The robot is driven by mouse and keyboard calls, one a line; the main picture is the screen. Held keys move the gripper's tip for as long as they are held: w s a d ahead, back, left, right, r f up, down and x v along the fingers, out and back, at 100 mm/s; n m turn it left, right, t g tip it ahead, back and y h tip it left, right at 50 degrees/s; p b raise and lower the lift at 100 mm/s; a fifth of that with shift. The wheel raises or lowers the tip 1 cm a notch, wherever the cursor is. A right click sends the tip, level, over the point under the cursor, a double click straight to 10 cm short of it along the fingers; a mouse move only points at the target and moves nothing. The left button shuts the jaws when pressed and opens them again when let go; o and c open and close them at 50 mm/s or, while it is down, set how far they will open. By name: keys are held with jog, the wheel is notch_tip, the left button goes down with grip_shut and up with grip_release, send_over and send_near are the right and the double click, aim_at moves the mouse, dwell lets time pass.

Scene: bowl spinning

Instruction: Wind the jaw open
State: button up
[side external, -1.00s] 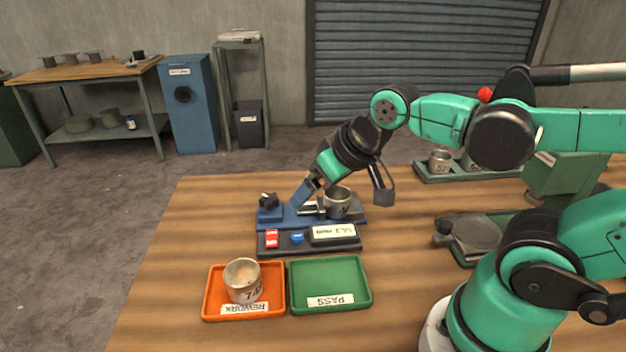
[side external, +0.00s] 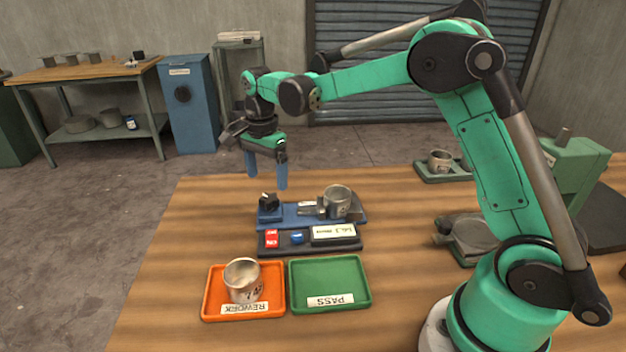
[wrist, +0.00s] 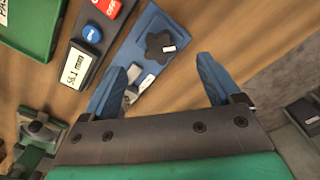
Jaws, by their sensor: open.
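The blue gauge fixture (side external: 292,214) lies on the wooden table. Its black knob (side external: 268,202) sits at the left end, and the knob also shows in the wrist view (wrist: 160,47) as a lobed star with a white mark. A grey metal cup (side external: 337,202) stands at the fixture's right end, beside the small metal jaw (side external: 311,209). My gripper (side external: 267,178) is open and empty, pointing down above and a little behind the knob, not touching it. In the wrist view its blue fingers (wrist: 165,88) are spread wide, with the knob beyond them. The cup is not in the wrist view.
In front of the fixture is a dark panel with a red switch (side external: 272,239), a blue button (side external: 297,238) and a display (side external: 334,232). An orange REWORK tray (side external: 214,304) holds one cup (side external: 243,279). The green PASS tray (side external: 330,273) is empty. The table's left side is clear.

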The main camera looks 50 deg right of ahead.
aim_at(269, 197)
notch_tip(269, 197, down, 5)
jog(key=shift+r, duration=0.1)
jog(key=shift+c, duration=0.2)
grip_shut()
